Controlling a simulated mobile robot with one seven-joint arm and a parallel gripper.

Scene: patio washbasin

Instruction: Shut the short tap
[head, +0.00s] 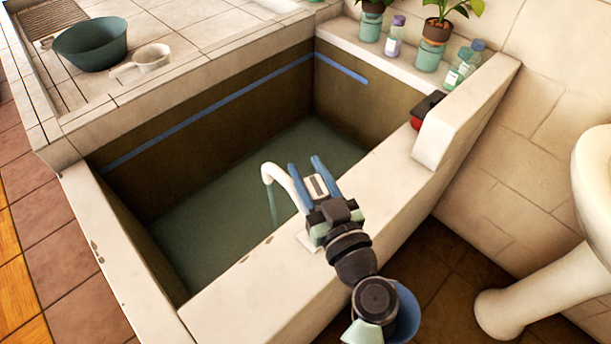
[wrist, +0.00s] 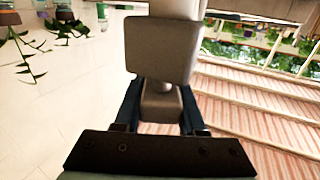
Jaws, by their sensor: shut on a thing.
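The short tap's white curved spout (head: 268,172) reaches over the basin's near wall. A thin stream of water (head: 273,206) falls from it into the basin. My gripper (head: 306,163) is over the near wall, right beside the spout, its two blue fingers pointing away from me. In the wrist view my gripper (wrist: 160,90) has a finger on each side of the tap's pale, blocky part (wrist: 158,50) and is shut on it. The tap's base is mostly hidden behind my gripper in the head view.
The basin (head: 110,255) holds greenish water. A green bowl (head: 90,43) and a white dipper (head: 152,57) stand on the tiled ledge at the upper left. Potted plants and bottles (head: 393,37) line the back ledge. A black-and-red object (head: 427,110) lies on the right wall. A white pedestal (head: 540,270) stands at the right.

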